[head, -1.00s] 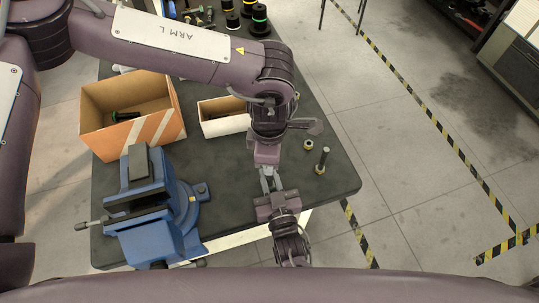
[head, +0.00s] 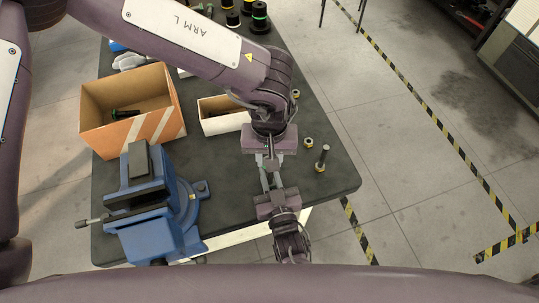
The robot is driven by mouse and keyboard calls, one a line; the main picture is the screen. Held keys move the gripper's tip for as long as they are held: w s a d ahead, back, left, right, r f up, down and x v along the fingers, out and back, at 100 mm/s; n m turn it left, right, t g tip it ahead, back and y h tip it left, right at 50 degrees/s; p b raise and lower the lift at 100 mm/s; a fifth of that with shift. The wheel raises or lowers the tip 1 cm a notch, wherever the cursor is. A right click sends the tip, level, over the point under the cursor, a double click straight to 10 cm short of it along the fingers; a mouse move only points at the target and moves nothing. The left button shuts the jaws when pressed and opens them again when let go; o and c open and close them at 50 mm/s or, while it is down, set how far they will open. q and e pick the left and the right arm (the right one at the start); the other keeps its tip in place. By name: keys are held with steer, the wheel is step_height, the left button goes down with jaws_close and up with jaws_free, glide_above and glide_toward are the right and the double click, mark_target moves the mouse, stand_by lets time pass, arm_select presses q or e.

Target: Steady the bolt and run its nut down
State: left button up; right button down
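A bolt (head: 324,156) stands upright on the dark table near its right edge, with a brass-coloured piece at its foot. A brass-coloured nut (head: 309,143) lies just behind it, and a similar small piece (head: 296,94) lies farther back. My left gripper (head: 268,164) reaches down from its arm, left of the standing bolt. My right gripper (head: 269,178) comes up from the front edge and faces it. Their fingers come very close together over the table; whether they touch or hold a small part between them is too small to tell.
A blue vise (head: 150,204) stands at the front left of the dark table (head: 225,170). An orange-brown open box (head: 128,135) holds a dark bolt. A smaller open white-fronted box (head: 225,122) sits behind the grippers. Black spools (head: 260,18) stand at the back.

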arm_select(q)
steer(key=o, duration=1)
steer(key=shift+a+r, duration=0.1)
steer(key=shift+r, duration=2.2)
